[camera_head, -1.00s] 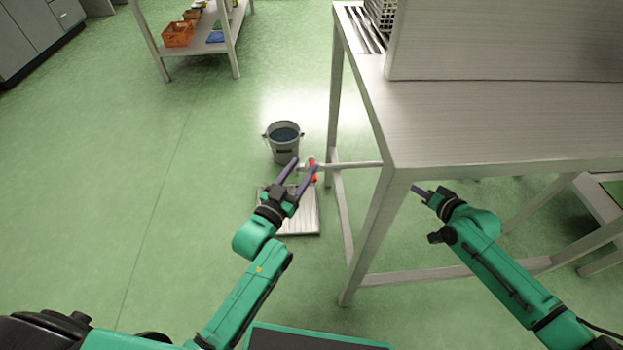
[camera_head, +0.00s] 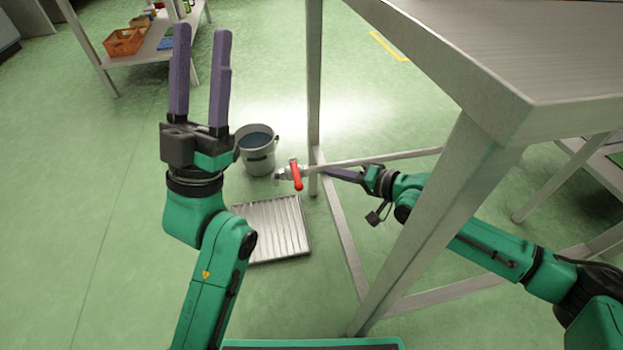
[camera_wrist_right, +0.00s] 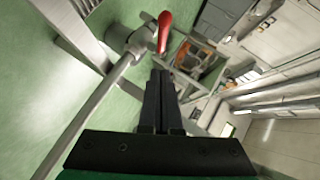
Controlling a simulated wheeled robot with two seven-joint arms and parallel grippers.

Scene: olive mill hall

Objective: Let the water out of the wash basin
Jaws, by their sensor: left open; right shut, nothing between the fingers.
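A tap with a red lever (camera_head: 296,174) sits at the end of a grey pipe (camera_head: 385,159) by the table leg. In the right wrist view the red lever (camera_wrist_right: 164,32) is just beyond my right fingertips. My right gripper (camera_head: 330,172) is shut and empty, close to the tap on its right; contact cannot be told. My left gripper (camera_head: 201,45) is open and empty, raised at the left with its fingers pointing up. Only the outer side of the basin's steel stand (camera_head: 440,50) shows; the water inside is out of sight.
A grey bucket (camera_head: 257,156) with dark liquid stands on the floor behind the tap. A ribbed floor grate (camera_head: 272,232) lies in front of it. A shelf with an orange crate (camera_head: 124,42) is at the back left. A stand leg (camera_head: 425,225) crosses before my right arm.

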